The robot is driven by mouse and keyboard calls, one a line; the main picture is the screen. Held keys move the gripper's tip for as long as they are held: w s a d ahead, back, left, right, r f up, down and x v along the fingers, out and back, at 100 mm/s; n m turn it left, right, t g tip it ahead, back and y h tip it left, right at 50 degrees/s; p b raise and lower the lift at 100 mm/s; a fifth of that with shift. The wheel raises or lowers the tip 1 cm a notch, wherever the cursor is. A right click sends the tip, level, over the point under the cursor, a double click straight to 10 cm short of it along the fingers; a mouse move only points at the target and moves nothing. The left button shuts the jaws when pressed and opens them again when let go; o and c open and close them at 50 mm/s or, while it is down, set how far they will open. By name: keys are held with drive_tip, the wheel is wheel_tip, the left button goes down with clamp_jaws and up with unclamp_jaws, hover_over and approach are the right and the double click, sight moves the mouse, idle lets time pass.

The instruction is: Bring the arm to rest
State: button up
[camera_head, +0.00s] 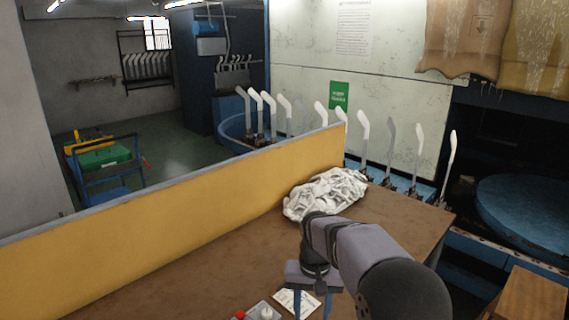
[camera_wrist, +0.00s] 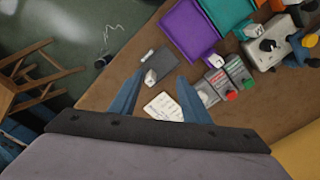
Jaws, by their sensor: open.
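My gripper (camera_head: 311,303) is over the brown worktable (camera_head: 190,285) near the bottom of the head view, pointing down. Its two blue fingers are apart with nothing between them; they also show in the wrist view (camera_wrist: 160,76). A white printed card (camera_wrist: 163,107) lies on the table below the fingers, and part of it shows in the head view (camera_head: 296,302). A pile of white socks (camera_head: 325,194) lies on the table behind my arm, apart from the gripper.
Button boxes with red and green buttons (camera_wrist: 237,72), a purple tray (camera_wrist: 188,30) and a teal tray (camera_wrist: 228,12) are on the table. A yellow partition (camera_head: 190,220) borders the table. White leg forms (camera_head: 363,130) stand behind. A wooden stool (camera_wrist: 25,75) is beside the table.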

drive_tip(key=s+d+f, duration=0.2)
drive_tip(key=s+d, duration=0.2)
drive_tip(key=s, duration=0.7)
drive_tip(key=s+d+f+n, duration=0.1)
drive_tip(key=s+d, duration=0.3)
drive_tip(key=s, duration=0.7)
drive_tip(key=shift+s+d+f, duration=0.15)
drive_tip(key=shift+s+f, duration=0.15)
drive_tip(key=shift+f, duration=0.2)
drive_tip(key=shift+w, duration=0.1)
